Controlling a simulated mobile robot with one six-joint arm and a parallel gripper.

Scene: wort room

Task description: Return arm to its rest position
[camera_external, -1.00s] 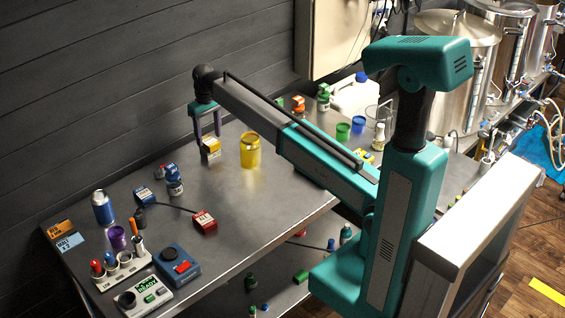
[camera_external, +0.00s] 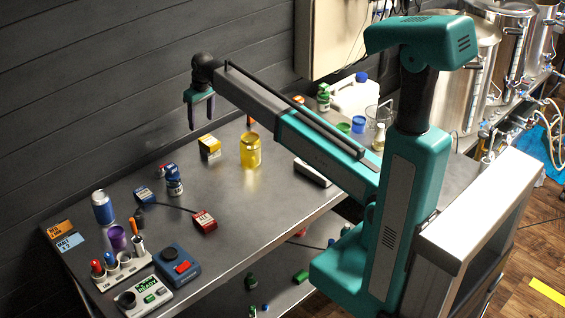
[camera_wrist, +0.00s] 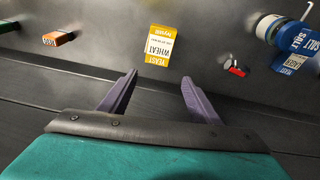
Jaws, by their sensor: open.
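My gripper (camera_external: 201,112) hangs from the end of my raised arm, above the back edge of the table near the dark wall. Its two purple fingers are apart with nothing between them, as the wrist view (camera_wrist: 158,90) also shows. The yellow and white box (camera_external: 209,148) stands on the table below and to the right of the fingers, clear of them. In the wrist view the box (camera_wrist: 161,45) reads wheat yeast and lies beyond the fingertips.
A yellow jar (camera_external: 250,150), a blue-and-white bottle (camera_external: 174,180) and a red box (camera_external: 204,221) stand on the table (camera_external: 235,215). The dark wall (camera_external: 120,80) is close behind my gripper.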

